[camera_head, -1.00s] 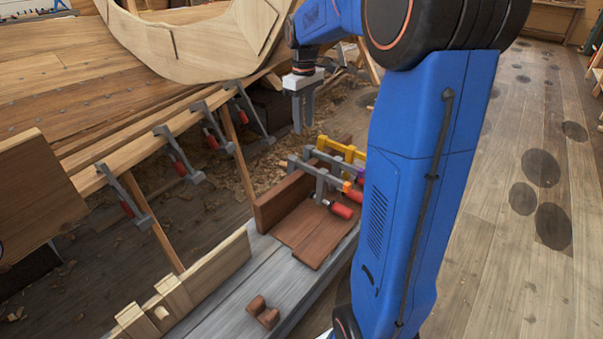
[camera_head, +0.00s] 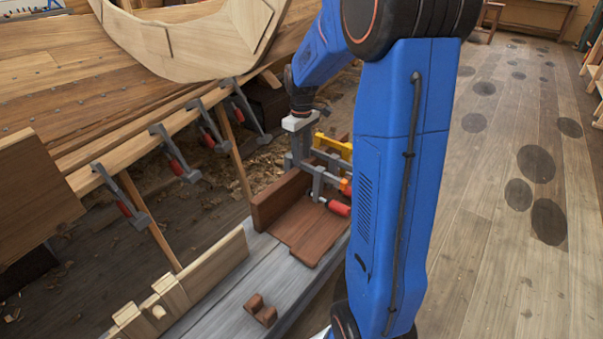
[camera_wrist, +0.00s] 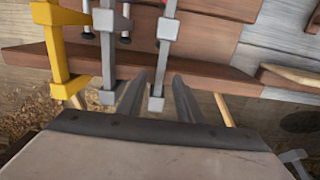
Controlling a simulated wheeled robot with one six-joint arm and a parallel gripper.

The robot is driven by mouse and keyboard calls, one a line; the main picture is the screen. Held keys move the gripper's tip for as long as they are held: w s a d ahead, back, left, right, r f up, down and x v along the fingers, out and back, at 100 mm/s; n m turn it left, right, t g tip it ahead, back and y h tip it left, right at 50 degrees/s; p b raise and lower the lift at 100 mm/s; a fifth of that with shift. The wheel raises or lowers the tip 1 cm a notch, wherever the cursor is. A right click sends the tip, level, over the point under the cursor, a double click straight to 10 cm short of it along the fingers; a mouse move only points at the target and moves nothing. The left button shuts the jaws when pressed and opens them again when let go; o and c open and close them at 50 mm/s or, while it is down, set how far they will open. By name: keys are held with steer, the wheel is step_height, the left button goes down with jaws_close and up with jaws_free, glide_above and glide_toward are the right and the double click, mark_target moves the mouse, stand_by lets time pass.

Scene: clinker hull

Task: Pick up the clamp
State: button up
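Two grey clamps and a yellow clamp (camera_head: 335,148) sit side by side on a dark wooden tray (camera_head: 275,200) at the end of the grey bench. The nearer grey clamp (camera_head: 318,178) has a red handle. In the wrist view, one grey clamp (camera_wrist: 162,55) has its end between my two fingers. The other grey clamp (camera_wrist: 107,50) and the yellow clamp (camera_wrist: 57,45) are to the left. My gripper (camera_wrist: 157,98) is open, its fingers apart on either side of that end; I see no contact. In the head view my gripper (camera_head: 300,148) is low at the clamps, its fingertips partly merging with them.
Several more clamps hang along the hull plank, one of them at the middle (camera_head: 175,153). A small brown wooden piece (camera_head: 260,309) lies on the grey bench (camera_head: 225,300). Pale jointed boards (camera_head: 215,265) stand along the bench's left edge. Open floor lies to the right.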

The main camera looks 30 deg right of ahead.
steer(key=shift+f, duration=0.9)
jaws_close()
stand_by(0.8)
